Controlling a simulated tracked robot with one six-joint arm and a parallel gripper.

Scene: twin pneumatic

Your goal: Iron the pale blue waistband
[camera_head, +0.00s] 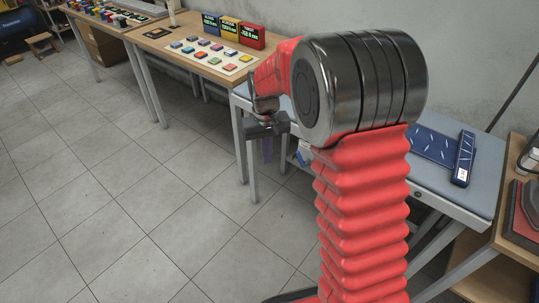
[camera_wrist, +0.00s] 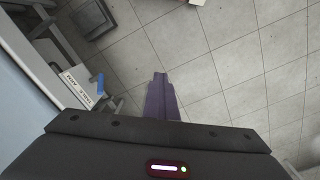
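My gripper (camera_head: 268,126) hangs in front of the blue-grey padded table (camera_head: 480,182), off its left part, above the floor. A narrow purple piece (camera_wrist: 160,98) shows beyond my gripper's dark housing in the wrist view. A little purple also shows just below my gripper in the head view. I cannot tell if it is held. The fingers are not clear, so I cannot tell if they are open or shut. I cannot make out a pale blue waistband or an iron. A dark blue patterned cloth (camera_head: 430,145) lies on the padded table, partly hidden by my arm.
A dark blue bar-like item (camera_head: 464,158) lies beside the cloth. A white labelled box (camera_wrist: 82,87) shows low by the table frame. A wooden table (camera_head: 163,53) with coloured pieces and boxes stands behind left. A wooden bench (camera_head: 527,216) stands at right.

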